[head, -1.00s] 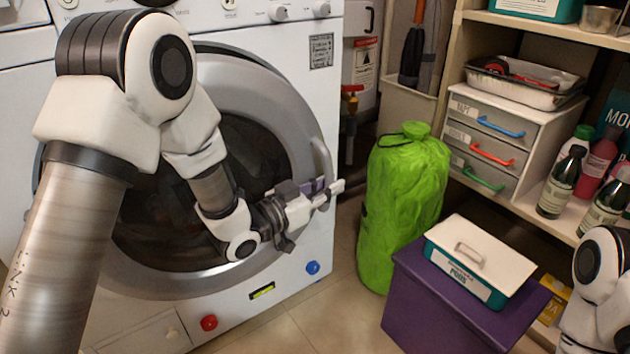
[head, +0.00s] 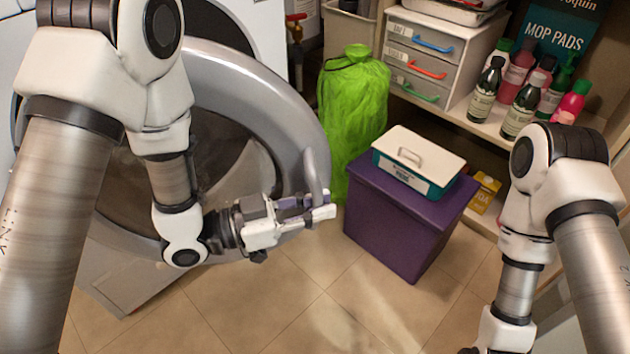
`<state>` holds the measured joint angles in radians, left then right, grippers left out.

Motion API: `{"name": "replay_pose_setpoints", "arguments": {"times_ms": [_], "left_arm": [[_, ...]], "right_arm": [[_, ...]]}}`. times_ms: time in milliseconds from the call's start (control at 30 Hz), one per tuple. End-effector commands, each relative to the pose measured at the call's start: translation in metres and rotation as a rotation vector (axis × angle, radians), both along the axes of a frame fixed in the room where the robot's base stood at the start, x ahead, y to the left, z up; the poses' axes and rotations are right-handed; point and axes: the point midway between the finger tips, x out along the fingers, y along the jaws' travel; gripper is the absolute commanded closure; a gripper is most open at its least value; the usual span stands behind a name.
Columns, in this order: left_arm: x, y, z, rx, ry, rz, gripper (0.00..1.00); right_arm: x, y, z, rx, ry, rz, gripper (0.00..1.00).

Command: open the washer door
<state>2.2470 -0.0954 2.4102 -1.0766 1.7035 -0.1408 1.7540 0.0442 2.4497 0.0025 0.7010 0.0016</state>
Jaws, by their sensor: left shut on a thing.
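The washer door (head: 295,115) is a grey ring with a dark glass middle. In the head view it stands swung out from the white washer front (head: 268,40), and part of the dark opening (head: 222,28) shows behind it at the top. The pale door handle (head: 311,168) is on the ring's right side. My left gripper (head: 312,207) is shut on the lower part of the handle. My left arm hides much of the door and glass. My right arm comes in at the lower right; its gripper is below the frame.
A green bag (head: 352,110) stands right of the door. A purple box (head: 400,222) with a white-lidded container (head: 420,155) on it stands further right. Shelves with drawers (head: 425,65) and several bottles are behind. The tiled floor (head: 310,300) in front is clear.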

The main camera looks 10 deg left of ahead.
Motion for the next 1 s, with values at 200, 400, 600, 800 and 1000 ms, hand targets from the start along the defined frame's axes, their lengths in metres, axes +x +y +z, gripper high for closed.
{"name": "replay_pose_setpoints", "arguments": {"times_ms": [200, 400, 600, 800, 1000], "left_arm": [[-0.004, 0.0, 0.0, 0.001, -0.001, -0.007, 1.0], [-0.003, 0.0, -0.001, 0.001, 0.0, -0.006, 0.79], [-0.003, 0.0, -0.001, 0.001, 0.0, -0.006, 0.57], [-0.003, 0.0, 0.002, 0.001, 0.0, -0.006, 0.57], [-0.003, 0.0, 0.034, 0.001, -0.007, -0.006, 0.57]], "right_arm": [[0.0, 0.0, 0.0, 0.0, 0.0, 0.0, 0.6], [0.0, 0.0, 0.0, 0.0, 0.0, 0.0, 0.6], [0.0, 0.0, 0.0, 0.0, 0.0, 0.0, 0.6], [0.0, 0.0, 0.0, 0.0, 0.0, 0.0, 0.6], [0.0, 0.0, 0.0, 0.0, 0.0, 0.0, 0.6]]}}
